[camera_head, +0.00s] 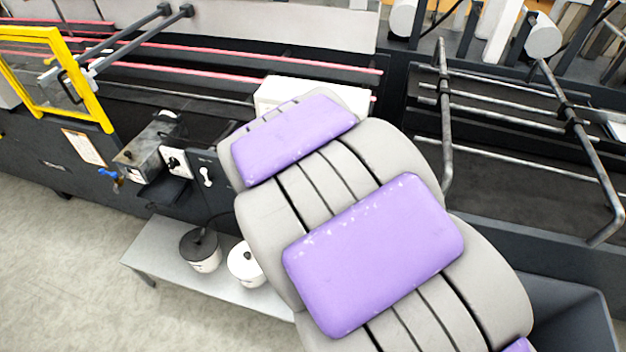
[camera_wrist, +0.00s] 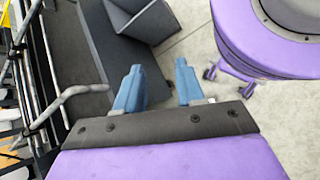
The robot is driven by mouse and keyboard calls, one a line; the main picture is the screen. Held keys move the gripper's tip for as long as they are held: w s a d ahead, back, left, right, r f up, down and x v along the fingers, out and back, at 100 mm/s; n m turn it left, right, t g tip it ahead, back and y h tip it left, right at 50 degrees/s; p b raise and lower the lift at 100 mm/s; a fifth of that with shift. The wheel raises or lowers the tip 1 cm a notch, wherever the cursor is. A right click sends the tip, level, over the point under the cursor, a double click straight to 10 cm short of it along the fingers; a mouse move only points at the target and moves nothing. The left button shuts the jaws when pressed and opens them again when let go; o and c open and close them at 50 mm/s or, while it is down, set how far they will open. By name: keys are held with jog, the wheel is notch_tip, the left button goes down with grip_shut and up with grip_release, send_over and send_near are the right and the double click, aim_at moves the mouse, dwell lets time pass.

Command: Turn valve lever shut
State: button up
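A small blue lever (camera_head: 107,175) shows at the left in the head view, low on the dark front of the machine below a white label. It looks like the valve lever; its exact angle is too small to tell. My gripper (camera_wrist: 158,88) shows in the wrist view with its two blue fingers well apart and nothing between them. It points at the floor and a dark grey bin, far from the blue lever. The lever is not in the wrist view. In the head view my arm covers the middle and my gripper is not visible.
A yellow guard frame (camera_head: 100,108) stands above the lever. A grey control box (camera_head: 142,155) juts out to its right. A low grey bench (camera_head: 160,250) holds two pots (camera_head: 200,250). Metal rails (camera_head: 445,110) rise at the right. Floor at the lower left is clear.

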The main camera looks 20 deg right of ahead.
jog(key=w+f+n+t+h, duration=0.2)
jog(key=w+n+h, duration=0.3)
jog(key=w+n, duration=0.3)
jog(key=w+f+n+t+h, duration=0.3)
jog(key=w+n+h, duration=0.15)
jog(key=w, duration=0.45)
jog(key=w+a+f+n+t+y, duration=0.1)
jog(key=w+a+f+n+t, duration=0.4)
jog(key=a+f+n, duration=0.25)
jog(key=w+a+f+n+t+y, duration=0.2)
jog(key=w+a+f+n+t, duration=0.2)
jog(key=a+f+n+t, duration=0.4)
jog(key=w+d+g+b, duration=0.2)
jog(key=w+d+b, duration=0.1)
jog(key=w+d, duration=0.7)
jog(key=d, duration=0.4)
jog(key=shift+w+d+r+n, duration=0.3)
jog(key=shift+w+d, duration=0.05)
jog(key=shift+h, duration=0.25)
grip_shut()
